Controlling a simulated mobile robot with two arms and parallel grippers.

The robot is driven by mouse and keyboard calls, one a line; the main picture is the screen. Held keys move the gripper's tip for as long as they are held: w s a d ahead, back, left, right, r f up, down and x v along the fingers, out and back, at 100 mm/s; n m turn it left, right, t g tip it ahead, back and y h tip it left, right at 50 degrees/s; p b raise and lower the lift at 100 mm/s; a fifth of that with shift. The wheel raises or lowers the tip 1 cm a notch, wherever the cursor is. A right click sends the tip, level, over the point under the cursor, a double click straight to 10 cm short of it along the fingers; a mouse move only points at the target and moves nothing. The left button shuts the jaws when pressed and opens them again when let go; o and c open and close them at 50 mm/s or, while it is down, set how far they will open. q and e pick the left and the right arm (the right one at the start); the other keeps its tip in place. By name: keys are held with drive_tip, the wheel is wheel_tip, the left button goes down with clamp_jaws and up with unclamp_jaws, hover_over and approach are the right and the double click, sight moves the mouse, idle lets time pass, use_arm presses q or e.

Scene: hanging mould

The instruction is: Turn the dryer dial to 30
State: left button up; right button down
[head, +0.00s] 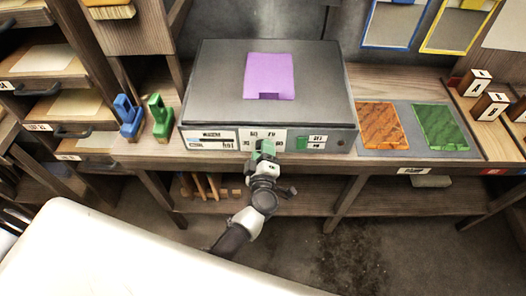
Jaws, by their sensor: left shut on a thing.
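The dryer (200,110) is a grey box on the wooden bench, with a purple sheet (270,75) lying on its top. Its front panel carries white number labels (247,134) around the dial. My left gripper (264,151) is at the middle of this front panel, shut on the dial, which shows as a small green part. The gripper covers most of the dial, so its pointer and setting cannot be read. My right gripper is not in view.
Blue (129,115) and green (159,114) clamp-like tools stand left of the dryer. Orange (383,125) and green (440,127) sheets lie on a grey mat to the right. Stamp-like wooden blocks (474,82) stand at the far right. A white surface fills the lower left.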

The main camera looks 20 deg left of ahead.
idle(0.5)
use_arm(q)
drive_tip(key=o, duration=0.9)
drive_tip(key=b+v, duration=0.1)
drive_tip(key=v, duration=0.9)
drive_tip(key=shift+s+d, duration=0.1)
drive_tip(key=shift+s, duration=0.3)
drive_tip(key=s+f+m+g+h, duration=0.2)
drive_tip(key=s+f+m, duration=0.15)
drive_tip(key=f, duration=0.45)
drive_tip(key=s+f+m+g+h, duration=0.25)
drive_tip(key=f+m, duration=0.25)
drive_tip(key=f, duration=0.4)
drive_tip(key=s+f+m+g+h, duration=0.2)
drive_tip(key=s+f+m+h, duration=0.15)
drive_tip(key=f, duration=0.45)
drive_tip(key=s+a+f+m+g+y, duration=0.1)
drive_tip(key=s+a+f+m+g, duration=0.1)
drive_tip(key=s, duration=0.6)
drive_tip(key=s+a+f+m+g+y, duration=0.1)
drive_tip(key=s+a+f+g, duration=0.3)
drive_tip(key=s+f, duration=0.4)
drive_tip(key=s+a+f+m+g+y, duration=0.1)
drive_tip(key=s+a+f+g, duration=0.3)
drive_tip(key=s, duration=0.4)
drive_tip(key=shift+a+f+m, duration=0.5)
drive_tip(key=shift+a+m, duration=0.3)
drive_tip(key=shift+a, duration=0.1)
